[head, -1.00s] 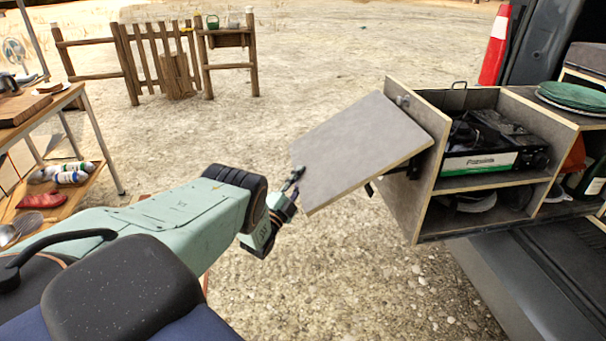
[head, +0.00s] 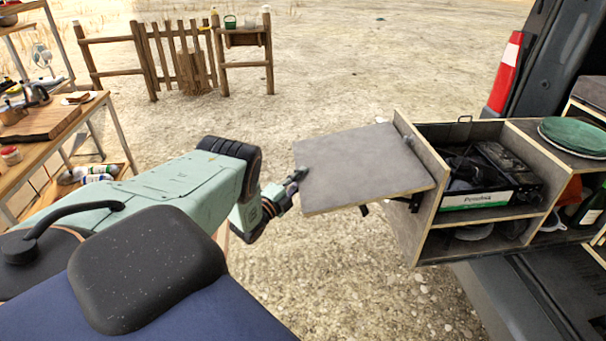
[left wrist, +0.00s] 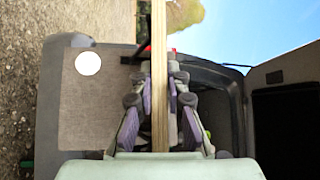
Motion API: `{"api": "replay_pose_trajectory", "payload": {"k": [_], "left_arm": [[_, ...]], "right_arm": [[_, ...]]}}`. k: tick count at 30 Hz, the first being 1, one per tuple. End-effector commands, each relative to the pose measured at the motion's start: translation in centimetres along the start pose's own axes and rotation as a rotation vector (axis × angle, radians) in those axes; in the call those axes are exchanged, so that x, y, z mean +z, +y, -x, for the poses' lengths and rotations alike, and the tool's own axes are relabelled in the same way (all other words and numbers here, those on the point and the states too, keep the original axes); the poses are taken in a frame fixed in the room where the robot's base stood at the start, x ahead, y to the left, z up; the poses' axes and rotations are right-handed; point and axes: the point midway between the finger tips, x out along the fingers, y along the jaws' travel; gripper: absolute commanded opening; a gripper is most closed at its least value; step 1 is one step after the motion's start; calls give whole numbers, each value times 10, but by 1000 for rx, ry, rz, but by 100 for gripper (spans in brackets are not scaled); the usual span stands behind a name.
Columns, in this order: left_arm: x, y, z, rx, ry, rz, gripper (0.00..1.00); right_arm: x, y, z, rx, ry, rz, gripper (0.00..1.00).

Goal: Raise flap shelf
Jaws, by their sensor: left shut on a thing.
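The flap shelf (head: 362,168) is a grey panel with a pale wood edge, joined to the left side of the wooden kitchen box (head: 408,215). It stands out to the left, close to level, with a slight tilt. My left gripper (head: 297,178) is shut on the flap's outer left edge. In the left wrist view, the flap's edge (left wrist: 159,60) runs upright between the two fingers of my left gripper (left wrist: 160,100). A dark bracket (head: 364,209) shows under the flap near the box. My right gripper is not in view.
The box holds a camping stove (head: 485,185), with green plates (head: 575,136) on top at the right. The van's dark side (head: 550,60) rises behind. A wooden table (head: 60,140) stands at the left, a wooden fence (head: 150,55) behind. Gravel around the flap is clear.

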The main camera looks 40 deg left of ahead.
Motion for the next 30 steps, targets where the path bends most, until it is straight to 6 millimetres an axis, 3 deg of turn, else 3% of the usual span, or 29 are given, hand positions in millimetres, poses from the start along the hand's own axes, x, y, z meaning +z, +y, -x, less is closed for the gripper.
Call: {"api": "replay_pose_trajectory", "payload": {"k": [1, 12, 21, 30], "left_arm": [[1, -20, -4, -2, -3, -16, 0], [-3, -53, -8, 74, -2, -92, 0], [-6, -66, -10, 109, -1, -127, 0], [-7, -67, -10, 122, -1, -137, 0]], "right_arm": [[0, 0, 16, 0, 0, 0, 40], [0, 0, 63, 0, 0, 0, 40], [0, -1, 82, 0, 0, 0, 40], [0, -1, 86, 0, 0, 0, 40]]}}
